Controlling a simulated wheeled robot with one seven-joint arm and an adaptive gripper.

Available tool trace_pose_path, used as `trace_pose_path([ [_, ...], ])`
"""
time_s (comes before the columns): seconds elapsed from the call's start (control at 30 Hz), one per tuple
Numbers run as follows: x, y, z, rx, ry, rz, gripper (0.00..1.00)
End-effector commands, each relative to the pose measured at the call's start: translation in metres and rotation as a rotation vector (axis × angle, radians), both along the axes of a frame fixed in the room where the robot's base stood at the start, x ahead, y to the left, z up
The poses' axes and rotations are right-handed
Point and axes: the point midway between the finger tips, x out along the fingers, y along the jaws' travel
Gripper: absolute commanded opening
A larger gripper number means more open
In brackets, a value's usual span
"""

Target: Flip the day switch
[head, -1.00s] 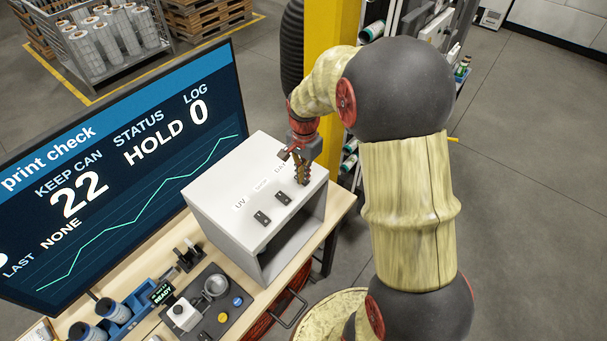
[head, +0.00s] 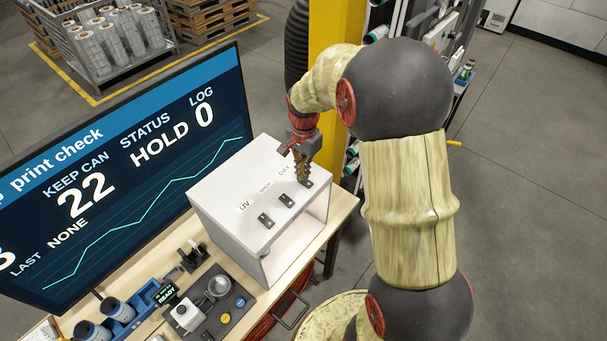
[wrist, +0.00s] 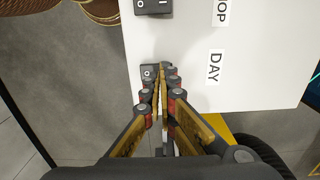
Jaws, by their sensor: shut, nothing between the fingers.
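The white light box (head: 225,188) stands on the bench with a row of dark rocker switches on its top. The labels read UV, SHOP and DAY. The day switch (wrist: 147,72) sits beside the DAY label (wrist: 214,68) in the wrist view, partly covered by my fingers. My gripper (head: 304,180) is shut and empty, pointing down with its fingertips at the day switch. In the wrist view my fingertips (wrist: 163,68) overlap the switch's right part; an "O" mark shows on its left. I cannot tell whether they touch. The box's inside (head: 290,235) looks bright.
The shop switch (head: 286,201) and UV switch (head: 265,220) are close by in the same row. A large monitor (head: 120,180) stands left of the box. A yellow post (head: 335,60) rises behind.

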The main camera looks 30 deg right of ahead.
Motion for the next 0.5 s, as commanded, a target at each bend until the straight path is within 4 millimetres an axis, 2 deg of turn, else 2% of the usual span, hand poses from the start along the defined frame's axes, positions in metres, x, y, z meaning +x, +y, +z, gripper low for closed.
trace_pose_path([
  [0.03,0.002,-0.002,0.015,-0.001,-0.003,0.0,0.0],
  [0.1,0.002,-0.005,0.03,-0.001,-0.001,0.001,0.0],
  [0.5,0.003,-0.005,0.103,-0.001,-0.003,0.002,0.0],
])
